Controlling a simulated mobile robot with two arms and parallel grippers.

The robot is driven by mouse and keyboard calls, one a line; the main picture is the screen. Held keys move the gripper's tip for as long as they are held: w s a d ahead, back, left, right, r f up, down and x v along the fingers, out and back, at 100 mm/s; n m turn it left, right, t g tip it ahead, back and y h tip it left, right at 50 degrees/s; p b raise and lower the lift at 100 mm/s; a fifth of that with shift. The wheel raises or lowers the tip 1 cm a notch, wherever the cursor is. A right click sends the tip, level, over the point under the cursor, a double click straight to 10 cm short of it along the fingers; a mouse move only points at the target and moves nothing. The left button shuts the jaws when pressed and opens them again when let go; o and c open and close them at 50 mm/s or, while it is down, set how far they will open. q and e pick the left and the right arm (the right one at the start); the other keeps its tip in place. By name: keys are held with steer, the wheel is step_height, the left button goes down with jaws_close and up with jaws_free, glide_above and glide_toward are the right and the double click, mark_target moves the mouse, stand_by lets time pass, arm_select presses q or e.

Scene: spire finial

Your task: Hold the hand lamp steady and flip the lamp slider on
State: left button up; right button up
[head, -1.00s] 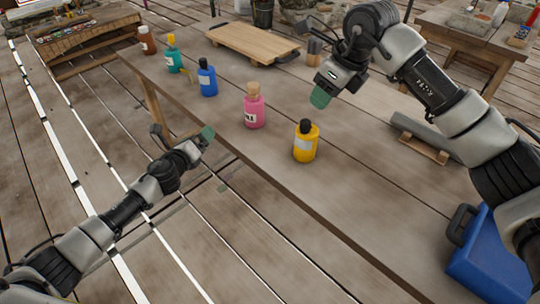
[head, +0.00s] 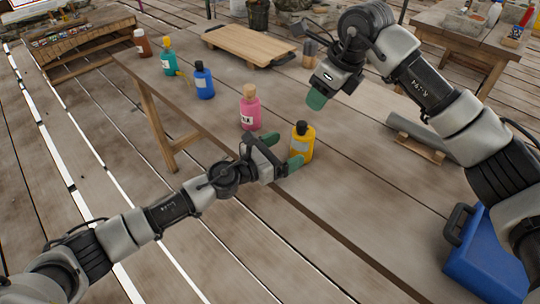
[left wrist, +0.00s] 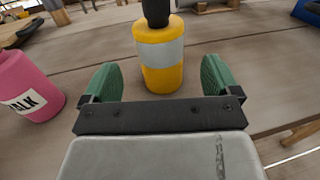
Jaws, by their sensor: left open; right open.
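A yellow bottle-shaped object (head: 303,150) with a black top and pale band stands upright near the table's front edge. My left gripper (head: 280,151) is open just in front of it. In the left wrist view the yellow object (left wrist: 160,66) stands ahead, between the lines of the two green fingers and seemingly just beyond their tips. My right gripper (head: 317,98) hangs above the table behind it, empty, its fingers overlapping in the picture. A grey cylinder (head: 425,134) lies on a wooden cradle at the right. I cannot tell which thing is the hand lamp; no slider is discernible.
A pink bottle (head: 250,112) stands just left of the yellow object. Blue (head: 205,83), teal (head: 168,62) and brown (head: 142,45) bottles stand farther left. A wooden board (head: 250,44) lies at the back. A blue case (head: 490,258) is at lower right.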

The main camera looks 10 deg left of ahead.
mark_target(294, 145)
arm_select(q)
steer(key=x, duration=0.6)
